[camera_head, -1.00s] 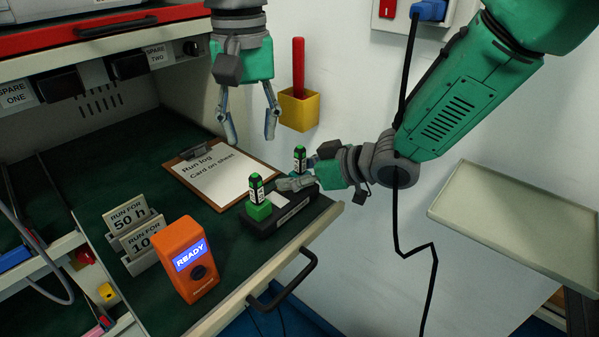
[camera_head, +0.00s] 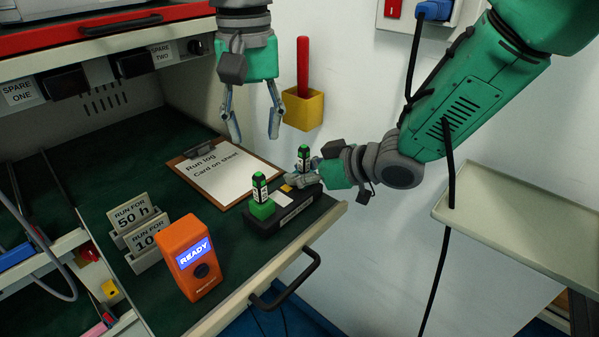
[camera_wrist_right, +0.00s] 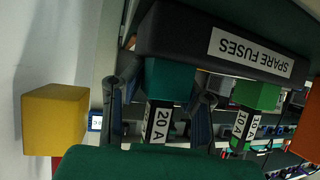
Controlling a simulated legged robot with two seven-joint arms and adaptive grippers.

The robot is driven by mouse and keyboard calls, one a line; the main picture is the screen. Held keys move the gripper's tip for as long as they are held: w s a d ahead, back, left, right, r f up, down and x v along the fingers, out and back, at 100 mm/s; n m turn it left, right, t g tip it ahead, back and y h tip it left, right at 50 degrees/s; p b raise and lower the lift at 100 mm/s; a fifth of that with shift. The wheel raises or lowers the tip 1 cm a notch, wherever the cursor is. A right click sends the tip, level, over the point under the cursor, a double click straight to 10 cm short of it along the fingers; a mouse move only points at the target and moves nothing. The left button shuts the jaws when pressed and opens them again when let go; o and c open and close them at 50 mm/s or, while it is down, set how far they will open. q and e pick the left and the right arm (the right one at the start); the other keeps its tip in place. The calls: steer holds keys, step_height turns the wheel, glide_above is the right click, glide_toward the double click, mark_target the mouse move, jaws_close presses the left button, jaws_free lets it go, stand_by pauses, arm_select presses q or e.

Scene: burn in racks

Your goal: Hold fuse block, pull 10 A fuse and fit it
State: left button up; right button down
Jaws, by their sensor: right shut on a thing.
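The black fuse block (camera_head: 278,220), labelled SPARE FUSES in the right wrist view (camera_wrist_right: 190,45), sits near the drawer's front right corner. The 10 A fuse (camera_head: 260,187) stands upright in a bright green holder at its left end and shows in the right wrist view (camera_wrist_right: 240,124). The 20 A fuse (camera_wrist_right: 160,122) is at the other end, above a darker green holder (camera_wrist_right: 168,80). My right gripper (camera_head: 297,181) is shut on the block at that end, its fingers either side of this holder. My left gripper (camera_head: 254,136) hangs open and empty above the clipboard.
An orange READY device (camera_head: 190,258) and card stands (camera_head: 140,236) are left of the block. A clipboard (camera_head: 220,172) lies behind it. A yellow wall holder (camera_head: 303,109) with a red rod is behind. A beige tray (camera_head: 520,225) is at right; green surface is free at left.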

mark_target(259, 173)
arm_select(q)
steer(key=shift+o, duration=0.7)
steer(key=n, duration=0.3)
steer(key=r+n, duration=0.1)
steer(key=n, duration=0.2)
steer(key=shift+n, duration=0.5)
steer(key=shift+f, duration=0.3)
step_height(259, 173, down, 12)
steer(key=shift+r, duration=0.25)
jaws_close()
